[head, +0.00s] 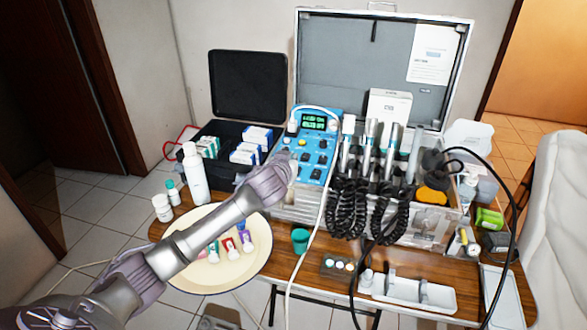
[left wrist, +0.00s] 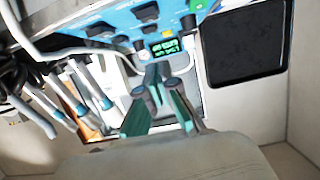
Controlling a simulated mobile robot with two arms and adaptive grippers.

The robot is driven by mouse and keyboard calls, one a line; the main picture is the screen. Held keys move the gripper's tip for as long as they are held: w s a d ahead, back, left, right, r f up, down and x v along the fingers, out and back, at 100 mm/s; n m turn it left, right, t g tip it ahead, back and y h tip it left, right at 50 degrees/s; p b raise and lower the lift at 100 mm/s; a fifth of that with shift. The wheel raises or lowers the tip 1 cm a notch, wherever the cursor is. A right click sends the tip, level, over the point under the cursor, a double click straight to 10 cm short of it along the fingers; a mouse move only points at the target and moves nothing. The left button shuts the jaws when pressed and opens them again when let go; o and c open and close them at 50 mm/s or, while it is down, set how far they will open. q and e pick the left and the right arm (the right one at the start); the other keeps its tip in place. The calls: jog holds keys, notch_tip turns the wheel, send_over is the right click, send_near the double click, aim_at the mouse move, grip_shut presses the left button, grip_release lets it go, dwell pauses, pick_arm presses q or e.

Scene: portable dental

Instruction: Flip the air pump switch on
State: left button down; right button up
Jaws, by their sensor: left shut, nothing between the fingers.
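The blue control panel (head: 325,145) of the dental unit has a lit green display (head: 313,122) and several dark switches and knobs. In the left wrist view the panel (left wrist: 75,18) is at the top, with black switches (left wrist: 101,29) and the display (left wrist: 165,48). I cannot read which switch is the air pump's. My left gripper (head: 284,160) is at the panel's left edge, covering part of it. In the left wrist view its fingers (left wrist: 157,75) are together and empty, seen over the display end. Whether they touch the panel cannot be told. My right gripper is not in view.
Handpieces with coiled black cords (head: 365,205) stand right of the panel. An open silver case lid (head: 350,55) rises behind.

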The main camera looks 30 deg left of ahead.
pick_arm(q)
jog(key=shift+x, duration=0.85)
notch_tip(320, 180, down, 3)
jog(key=shift+f, duration=0.55)
